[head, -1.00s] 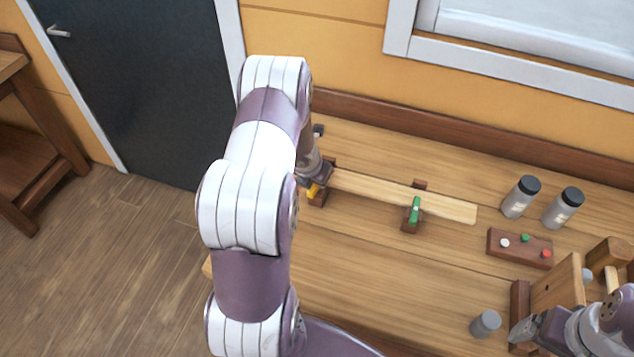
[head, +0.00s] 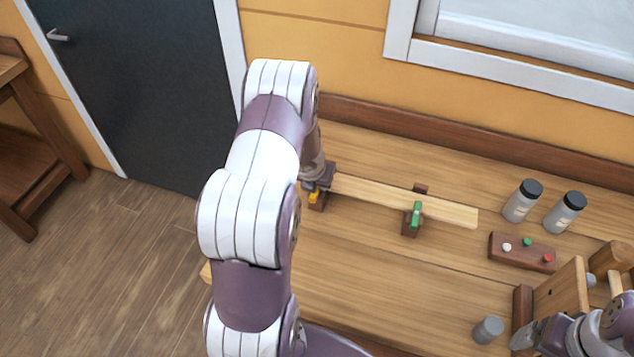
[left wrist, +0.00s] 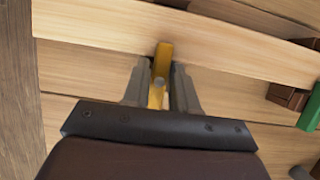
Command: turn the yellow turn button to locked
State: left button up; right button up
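The yellow turn button (left wrist: 163,62) stands between the two fingers of my left gripper (left wrist: 160,78) in the left wrist view. The fingers are close along both its sides and look shut on it. Its tip points across the near edge of the pale plank (left wrist: 110,25). In the head view the yellow button (head: 315,196) shows only partly at the plank's left end (head: 365,189), below my left gripper (head: 318,180). A green turn button (head: 416,214) lies across the plank's near edge farther right. My right gripper (head: 522,338) is at the lower right; its fingers are unclear.
Two grey bottles with black lids (head: 522,201) (head: 564,212) stand at the right. A brown block with coloured buttons (head: 522,252) lies in front of them. A grey cylinder (head: 487,329) and a wooden frame (head: 560,296) are near my right gripper. The bench front is clear.

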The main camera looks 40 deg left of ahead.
pick_arm(q)
jog(key=shift+o, duration=0.9)
jog(key=shift+s, duration=0.1)
jog(key=p+v, duration=0.4)
jog(key=v, duration=0.8)
jog(key=shift+r, duration=0.35)
jog(key=shift+d, duration=0.1)
